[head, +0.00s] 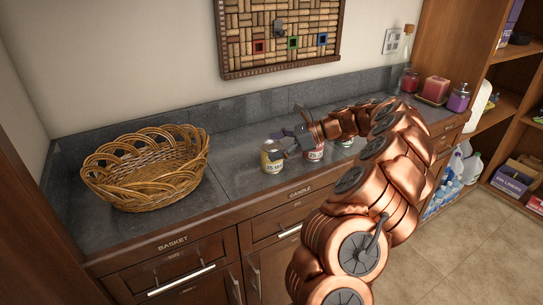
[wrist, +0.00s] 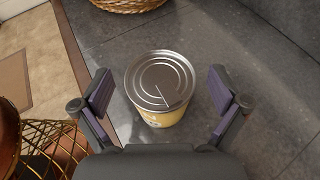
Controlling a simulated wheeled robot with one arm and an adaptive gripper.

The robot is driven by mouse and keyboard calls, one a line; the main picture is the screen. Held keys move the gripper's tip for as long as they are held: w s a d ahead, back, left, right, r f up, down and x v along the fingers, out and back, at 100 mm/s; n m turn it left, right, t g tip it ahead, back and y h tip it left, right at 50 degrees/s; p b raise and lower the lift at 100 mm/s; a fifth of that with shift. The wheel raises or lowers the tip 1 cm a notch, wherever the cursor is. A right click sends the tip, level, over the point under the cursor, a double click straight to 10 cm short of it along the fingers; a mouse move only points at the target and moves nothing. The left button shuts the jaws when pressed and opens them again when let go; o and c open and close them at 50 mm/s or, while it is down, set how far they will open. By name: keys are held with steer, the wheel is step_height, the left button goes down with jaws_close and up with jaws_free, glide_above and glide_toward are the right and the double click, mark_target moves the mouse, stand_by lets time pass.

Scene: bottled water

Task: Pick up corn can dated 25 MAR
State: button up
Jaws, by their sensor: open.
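A can with a yellow and white label (head: 271,157) stands upright on the grey counter; its label reads "25 M…", the rest too small or hidden. In the wrist view the same can (wrist: 161,88) shows its silver lid and yellow side between the two fingers. My gripper (wrist: 160,95) is open, one finger on each side of the can, with gaps on both sides. In the head view my gripper (head: 287,146) is just right of the can. A red-labelled can (head: 313,151) stands to the right, partly hidden by my gripper and arm.
A wicker basket (head: 148,168) stands on the counter at left; its edge shows at the top of the wrist view. Another can (head: 344,143) is mostly hidden behind my arm. Candles (head: 435,89) stand at the far right. The counter (head: 226,165) between basket and yellow can is clear.

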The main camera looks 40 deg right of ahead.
steer(key=shift+w+a, duration=0.1)
steer(key=shift+c, duration=0.3)
steer(key=c, duration=1.5)
steer(key=shift+o, duration=0.2)
